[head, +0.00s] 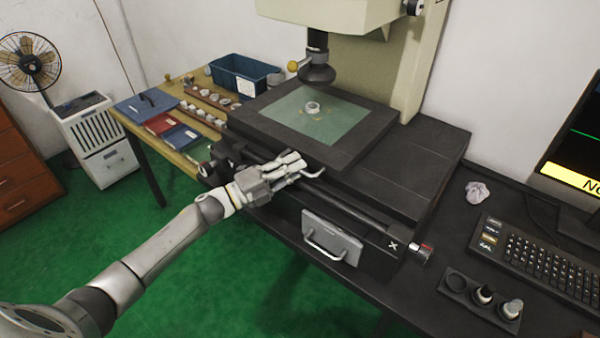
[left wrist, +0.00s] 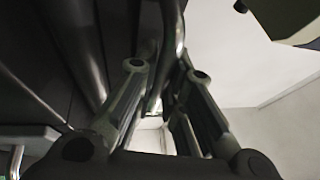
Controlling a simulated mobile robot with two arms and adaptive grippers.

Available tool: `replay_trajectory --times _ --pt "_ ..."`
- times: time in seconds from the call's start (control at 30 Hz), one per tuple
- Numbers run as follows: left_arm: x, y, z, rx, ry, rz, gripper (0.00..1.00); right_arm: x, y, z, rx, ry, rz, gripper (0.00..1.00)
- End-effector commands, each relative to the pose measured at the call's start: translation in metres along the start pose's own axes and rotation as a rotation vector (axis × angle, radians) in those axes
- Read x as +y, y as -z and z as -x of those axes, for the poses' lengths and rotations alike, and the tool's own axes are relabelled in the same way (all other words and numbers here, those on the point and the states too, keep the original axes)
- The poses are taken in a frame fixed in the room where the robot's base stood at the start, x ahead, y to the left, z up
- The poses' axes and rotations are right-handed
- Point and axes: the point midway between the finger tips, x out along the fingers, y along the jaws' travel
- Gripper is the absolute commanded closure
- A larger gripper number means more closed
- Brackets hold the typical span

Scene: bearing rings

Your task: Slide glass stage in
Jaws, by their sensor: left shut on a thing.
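The glass stage (head: 340,135) is a dark square frame with a pale green glass pane, lying on the black base of the measuring machine. A small metal ring (head: 313,107) sits on the glass, below the dark lens (head: 317,73). My left gripper (head: 292,167) is at the stage's front edge, shut on a thin curved metal handle (head: 314,174). In the left wrist view, the handle (left wrist: 178,25) runs between the fingers of the left gripper (left wrist: 168,72). The fingers partly hide the handle, and its joint to the stage is unclear. My right gripper is not in view.
A dark rod with an end knob (head: 421,255) runs along the base front, above a grey panel with a handle (head: 332,238). A wooden side table holds a blue bin (head: 240,76) and trays of rings. A keyboard (head: 525,250) lies at right.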

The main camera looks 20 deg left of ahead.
Motion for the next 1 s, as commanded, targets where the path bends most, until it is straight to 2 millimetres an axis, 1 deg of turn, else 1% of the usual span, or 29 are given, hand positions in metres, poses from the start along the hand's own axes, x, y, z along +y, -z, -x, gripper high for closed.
replay_trajectory --times 0.03,0.33,0.37,0.4,0.43,0.63,0.77,0.87,1.0 --pt "0.0 -0.003 0.001 -0.003 -0.001 -0.001 1.0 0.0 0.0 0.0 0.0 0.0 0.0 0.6" --pt "-0.001 -0.004 0.001 -0.004 -0.001 -0.003 1.0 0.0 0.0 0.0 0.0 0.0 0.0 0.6" --pt "-0.001 -0.004 0.001 -0.004 -0.001 -0.003 0.86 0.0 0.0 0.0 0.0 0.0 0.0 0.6" --pt "-0.001 -0.003 0.001 -0.004 -0.001 -0.003 0.81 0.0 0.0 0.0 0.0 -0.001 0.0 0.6" --pt "-0.001 -0.003 0.001 -0.004 -0.001 -0.003 0.8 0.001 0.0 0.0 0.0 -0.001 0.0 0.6" --pt "0.0 -0.002 0.001 -0.002 -0.001 -0.002 0.8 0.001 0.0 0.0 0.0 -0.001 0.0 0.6" --pt "0.0 -0.002 0.003 -0.002 -0.001 -0.001 0.8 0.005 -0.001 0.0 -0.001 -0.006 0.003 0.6" --pt "0.001 -0.002 0.011 -0.003 -0.003 -0.001 0.8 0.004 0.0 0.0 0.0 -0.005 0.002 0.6" --pt "0.001 -0.002 0.033 -0.003 -0.004 -0.001 0.8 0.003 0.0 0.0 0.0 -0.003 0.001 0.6"
